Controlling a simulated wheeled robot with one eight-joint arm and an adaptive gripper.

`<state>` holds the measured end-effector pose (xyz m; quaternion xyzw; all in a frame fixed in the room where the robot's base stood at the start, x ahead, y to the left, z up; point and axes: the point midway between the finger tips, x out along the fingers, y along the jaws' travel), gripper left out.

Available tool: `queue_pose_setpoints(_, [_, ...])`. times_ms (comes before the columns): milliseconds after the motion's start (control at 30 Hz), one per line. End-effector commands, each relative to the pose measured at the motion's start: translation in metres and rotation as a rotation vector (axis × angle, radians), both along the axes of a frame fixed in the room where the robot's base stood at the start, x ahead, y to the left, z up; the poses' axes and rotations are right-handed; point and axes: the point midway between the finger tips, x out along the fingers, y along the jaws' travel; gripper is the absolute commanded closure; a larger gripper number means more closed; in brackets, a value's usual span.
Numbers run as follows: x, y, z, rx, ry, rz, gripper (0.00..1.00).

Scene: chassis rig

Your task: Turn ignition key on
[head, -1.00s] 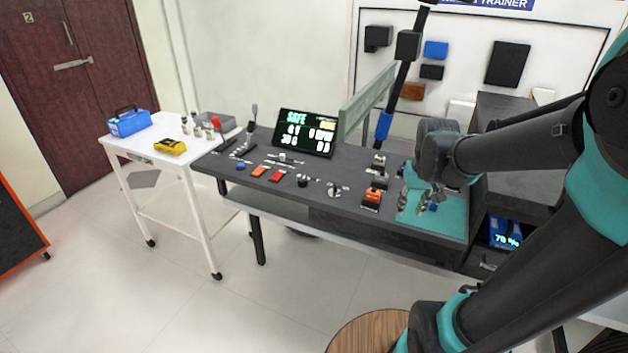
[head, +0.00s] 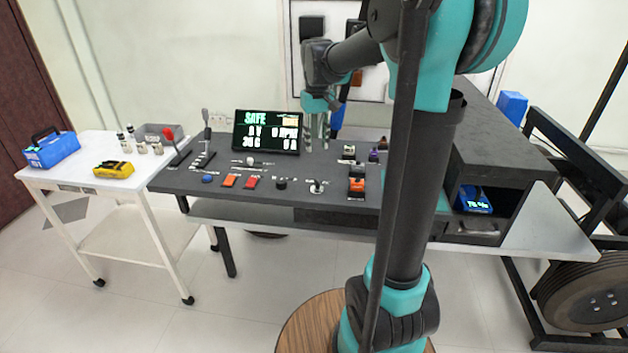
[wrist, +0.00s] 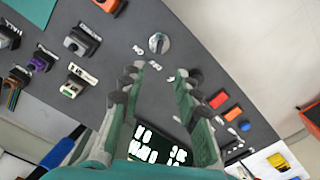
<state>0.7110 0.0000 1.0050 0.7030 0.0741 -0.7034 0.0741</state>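What looks like the ignition key switch (head: 317,187), a small round silver switch, sits near the front edge of the dark console. In the wrist view, the round silver switch (wrist: 159,43) lies just beyond my fingertips, with white lettering beside it. My gripper (head: 318,118) hangs above the back of the console, pointing down, apart from the switch. In the wrist view, my gripper (wrist: 158,76) is open, with its two fingers wide apart and nothing between them.
A display reading SAFE (head: 267,132) stands at the console's back. A white cart (head: 75,165) stands left.

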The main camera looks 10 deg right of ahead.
Motion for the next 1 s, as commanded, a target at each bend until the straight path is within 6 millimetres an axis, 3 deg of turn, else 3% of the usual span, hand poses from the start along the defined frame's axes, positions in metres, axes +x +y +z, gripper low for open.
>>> queue_pose_setpoints(600, [0.000,0.000,-0.118,0.000,-0.001,0.000,0.68])
queue_pose_setpoints(800, [0.000,0.000,-0.136,0.000,-0.001,0.000,0.68])
queue_pose_setpoints(1000, [0.000,0.000,-0.141,0.000,-0.001,0.000,0.68])
